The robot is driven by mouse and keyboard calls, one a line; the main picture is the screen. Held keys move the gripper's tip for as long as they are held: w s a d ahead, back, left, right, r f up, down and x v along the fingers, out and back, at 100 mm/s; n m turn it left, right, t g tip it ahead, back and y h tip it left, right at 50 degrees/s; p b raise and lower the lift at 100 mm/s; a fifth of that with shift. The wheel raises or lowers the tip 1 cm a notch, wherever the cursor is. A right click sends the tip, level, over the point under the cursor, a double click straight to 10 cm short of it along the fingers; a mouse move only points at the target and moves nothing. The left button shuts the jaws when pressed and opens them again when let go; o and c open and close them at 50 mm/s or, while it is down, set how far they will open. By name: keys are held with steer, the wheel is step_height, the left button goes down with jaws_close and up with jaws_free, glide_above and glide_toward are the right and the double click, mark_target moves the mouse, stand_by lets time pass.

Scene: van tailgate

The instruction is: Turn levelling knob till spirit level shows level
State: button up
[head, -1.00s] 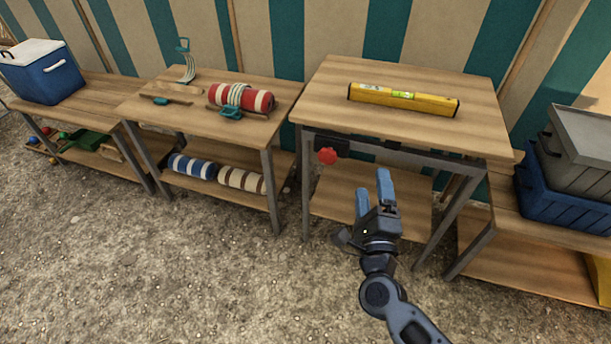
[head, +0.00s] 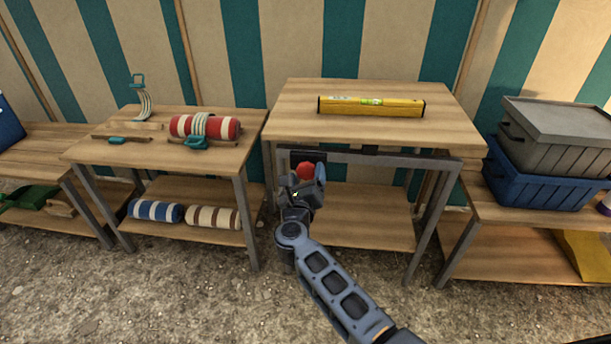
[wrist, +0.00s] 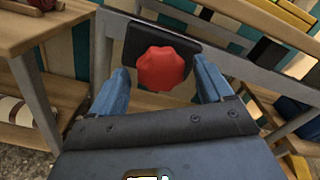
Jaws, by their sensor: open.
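The red lobed levelling knob (wrist: 165,68) sits on a dark plate on the table frame, below the top's left front. It also shows in the head view (head: 306,170), partly hidden by my gripper. My gripper (wrist: 164,88) is open, with its blue fingers on either side of the knob in the wrist view; I cannot tell whether they touch it. The yellow spirit level (head: 371,106) lies on the tabletop (head: 300,120). Its greenish vial is too small to read.
A table (head: 110,150) to the left holds a red striped roll (head: 180,127), with blue and brown striped rolls on its lower shelf. A grey crate (head: 560,135) sits on a blue crate (head: 545,190) at the right. The gravel floor in front is clear.

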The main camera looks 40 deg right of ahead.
steer(key=shift+x, duration=0.9)
steer(key=shift+c, duration=0.2)
steer(key=c, duration=1)
steer(key=shift+o, duration=0.2)
